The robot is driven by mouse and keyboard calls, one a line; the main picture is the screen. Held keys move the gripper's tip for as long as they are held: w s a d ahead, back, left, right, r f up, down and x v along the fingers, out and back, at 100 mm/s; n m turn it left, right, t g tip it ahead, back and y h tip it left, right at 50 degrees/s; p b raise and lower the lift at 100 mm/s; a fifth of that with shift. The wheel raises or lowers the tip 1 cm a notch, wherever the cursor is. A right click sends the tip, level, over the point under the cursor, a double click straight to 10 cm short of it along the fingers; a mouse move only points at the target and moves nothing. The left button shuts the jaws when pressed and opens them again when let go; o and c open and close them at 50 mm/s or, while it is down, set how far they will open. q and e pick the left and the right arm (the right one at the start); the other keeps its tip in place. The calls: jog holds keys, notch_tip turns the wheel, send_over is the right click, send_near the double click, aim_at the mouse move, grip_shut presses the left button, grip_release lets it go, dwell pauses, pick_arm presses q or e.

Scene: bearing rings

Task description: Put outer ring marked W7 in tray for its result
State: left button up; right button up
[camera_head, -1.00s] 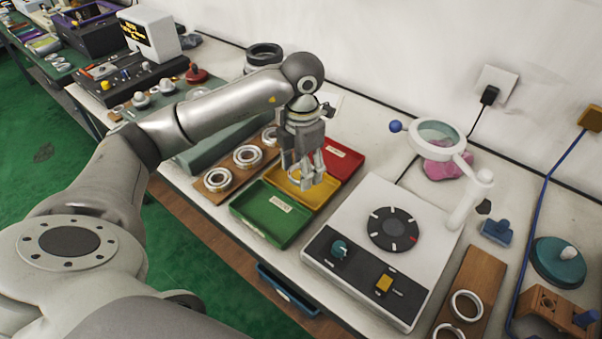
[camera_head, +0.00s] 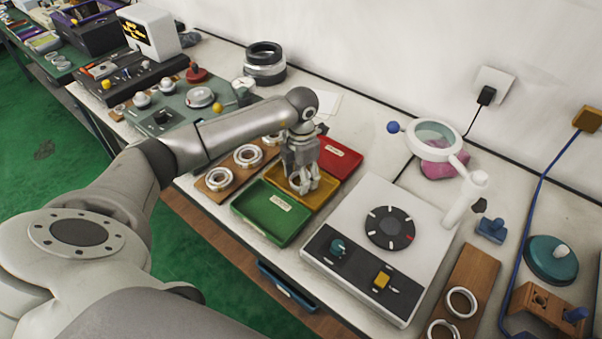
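My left gripper (camera_head: 301,188) points down over the yellow tray (camera_head: 318,198), its fingertips low inside the tray. A pale metal ring shows partly among the fingers. They cover most of it, so I cannot tell whether they grip it, and no W7 mark is legible. The green tray (camera_head: 268,222) is at the left of the yellow one and the red tray (camera_head: 341,160) at the right; both look empty except for a label. My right gripper is out of view.
Bearings sit on a wooden board (camera_head: 232,170) left of the trays. A white instrument (camera_head: 345,210) with a black dial and magnifier arm stands at the right. Two rings lie on another wooden board (camera_head: 480,270). My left arm spans the table's left side.

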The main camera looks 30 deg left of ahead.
pick_arm(q)
jog(key=shift+f, duration=0.15)
jog(key=o, duration=0.8)
jog(key=shift+o, duration=1.4)
jog(key=shift+r, duration=0.55)
notch_tip(320, 180, up, 11)
jog(key=b, duration=0.2)
jog(key=shift+r, duration=0.15)
